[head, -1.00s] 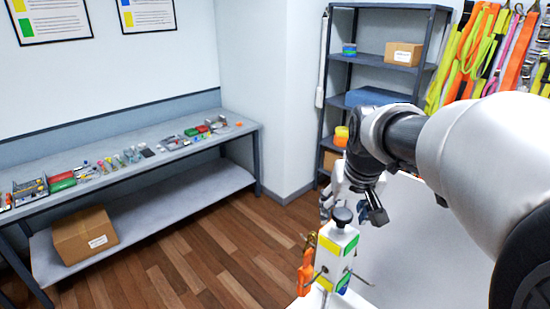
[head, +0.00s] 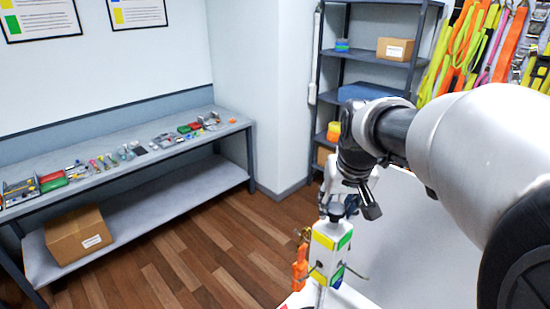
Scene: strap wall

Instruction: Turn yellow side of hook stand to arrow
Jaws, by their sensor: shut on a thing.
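The hook stand (head: 330,247) is a white upright block near the bottom centre of the head view. Its left visible face has a yellow patch at the top, and its right visible face has green and blue patches. Thin metal hooks stick out of its sides, and an orange buckle piece (head: 300,268) hangs on the left one. My gripper (head: 337,214) is directly above the stand, shut on its dark top knob, which the fingers now mostly hide. I cannot make out an arrow in this view.
The stand is on a white surface (head: 365,304) beside a large pale panel (head: 420,235). A grey shelf unit (head: 385,57) with boxes stands behind. A grey workbench (head: 120,165) with small parts is at the left. Straps (head: 490,50) hang at the upper right.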

